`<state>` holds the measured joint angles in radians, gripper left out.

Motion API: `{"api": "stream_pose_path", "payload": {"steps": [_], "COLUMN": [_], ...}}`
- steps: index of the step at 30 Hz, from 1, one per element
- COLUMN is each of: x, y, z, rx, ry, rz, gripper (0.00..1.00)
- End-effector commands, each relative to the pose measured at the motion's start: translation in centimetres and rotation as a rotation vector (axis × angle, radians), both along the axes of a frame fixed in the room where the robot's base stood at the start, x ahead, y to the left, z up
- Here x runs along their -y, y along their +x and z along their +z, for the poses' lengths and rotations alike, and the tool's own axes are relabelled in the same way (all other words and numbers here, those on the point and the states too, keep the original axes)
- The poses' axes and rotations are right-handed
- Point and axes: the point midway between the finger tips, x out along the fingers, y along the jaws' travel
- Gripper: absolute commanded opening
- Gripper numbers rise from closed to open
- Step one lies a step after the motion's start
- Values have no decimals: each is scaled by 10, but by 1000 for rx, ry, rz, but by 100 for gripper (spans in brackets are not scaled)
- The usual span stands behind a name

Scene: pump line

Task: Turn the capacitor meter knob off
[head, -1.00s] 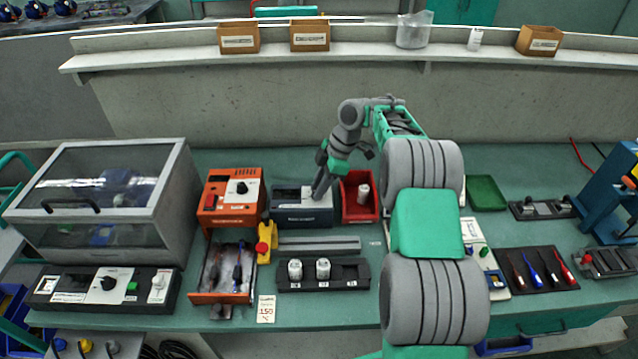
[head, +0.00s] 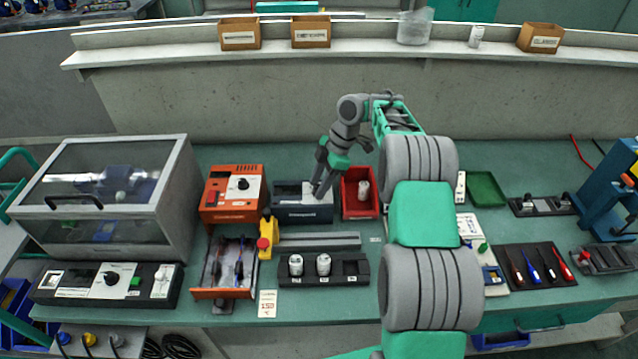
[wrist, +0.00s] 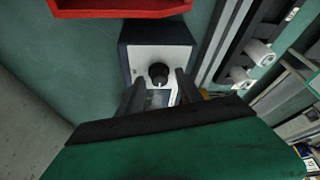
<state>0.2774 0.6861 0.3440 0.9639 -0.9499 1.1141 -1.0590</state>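The capacitor meter (head: 303,213) is a dark box with a pale face, left of the red bin on the bench. In the wrist view its pale face (wrist: 143,55) shows a round black knob (wrist: 158,72) and a partly hidden display. My gripper (head: 317,192) points down at the right part of the meter in the head view. In the wrist view my gripper (wrist: 159,78) is open, with one dark finger on each side of the knob. A gap shows between each finger and the knob. I cannot tell how far the fingertips are above the face.
The red bin (head: 347,207) stands close on the meter's right. An orange unit (head: 222,207) with its own knob stands on the left. A grey rail (head: 320,240) and a black rack (head: 345,281) with white capacitors lie in front.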

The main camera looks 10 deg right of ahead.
Motion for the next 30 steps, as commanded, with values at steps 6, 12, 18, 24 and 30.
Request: {"api": "stream_pose_path", "payload": {"steps": [6,12,18,24,30], "x": [0,8,23,29,29], "y": [0,2,2,3,3], "z": [0,20,61,73,72], "rx": [1,4,1,0,0], "ry": [0,-1,-1,0,0], "rz": [-1,-2,-1,-1,0], "gripper": [45,45,45,45,45]}}
